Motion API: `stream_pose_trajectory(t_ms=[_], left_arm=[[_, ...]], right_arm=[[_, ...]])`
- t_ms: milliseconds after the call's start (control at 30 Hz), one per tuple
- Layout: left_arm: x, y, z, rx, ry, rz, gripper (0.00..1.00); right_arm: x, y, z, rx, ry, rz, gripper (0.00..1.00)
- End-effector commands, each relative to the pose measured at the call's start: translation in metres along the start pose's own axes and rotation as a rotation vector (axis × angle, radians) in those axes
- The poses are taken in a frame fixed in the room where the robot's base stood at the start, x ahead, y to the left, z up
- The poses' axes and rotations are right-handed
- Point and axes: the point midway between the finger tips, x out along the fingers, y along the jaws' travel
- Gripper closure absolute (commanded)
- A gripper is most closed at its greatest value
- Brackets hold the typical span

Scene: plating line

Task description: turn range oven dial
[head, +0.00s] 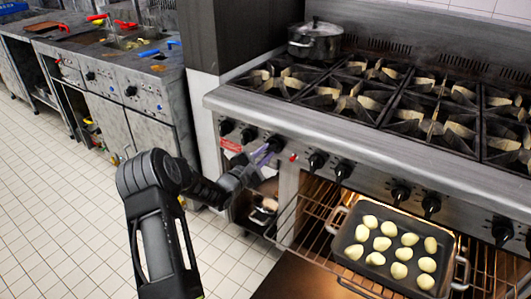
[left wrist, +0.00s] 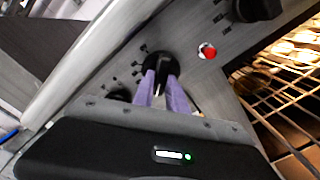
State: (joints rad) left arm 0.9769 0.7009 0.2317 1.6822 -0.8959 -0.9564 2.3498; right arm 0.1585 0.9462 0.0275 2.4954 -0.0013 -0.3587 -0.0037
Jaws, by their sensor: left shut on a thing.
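The range (head: 330,125) has a row of black dials along its front panel. My left gripper (head: 265,153) is at the panel, at the dial just left of the red indicator light (head: 293,157). In the left wrist view, the two purple fingers of my left gripper (left wrist: 163,92) are shut on this black dial (left wrist: 157,64), one on each side. The fingers hide part of the dial, and in the head view they cover most of it. White or dark marks ring it on the panel. My right gripper is in neither view.
The oven below is open and lit, with a tray (head: 342,250) of pale round pieces on a pulled-out rack (head: 290,222). A lidded pot (head: 315,40) stands on the burners. A neighbouring dial (head: 249,134) is close left of my gripper. Tiled floor at left is clear.

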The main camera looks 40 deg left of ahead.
Motion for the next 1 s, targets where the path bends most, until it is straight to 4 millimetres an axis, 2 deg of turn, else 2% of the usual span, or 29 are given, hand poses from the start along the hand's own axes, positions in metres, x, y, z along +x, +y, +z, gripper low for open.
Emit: stream_pose_trajectory(t_ms=[67,100,367,733,867,1000], left_arm=[[0.000,0.001,-0.001,0.001,0.002,0.001,1.00],[0.000,0.001,-0.001,0.001,0.002,0.001,0.82],[0.000,0.000,-0.001,0.001,0.001,0.000,0.61],[-0.006,0.000,-0.001,0.001,0.001,0.000,0.61],[-0.022,0.000,-0.001,0.001,0.002,-0.001,0.61],[-0.046,0.001,-0.001,0.001,0.003,0.000,0.61]], right_arm=[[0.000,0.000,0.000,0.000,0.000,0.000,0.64],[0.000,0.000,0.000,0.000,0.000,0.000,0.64],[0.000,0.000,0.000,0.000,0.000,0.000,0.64],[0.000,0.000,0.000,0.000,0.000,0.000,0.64],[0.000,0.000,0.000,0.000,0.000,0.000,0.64],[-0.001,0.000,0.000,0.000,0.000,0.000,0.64]])
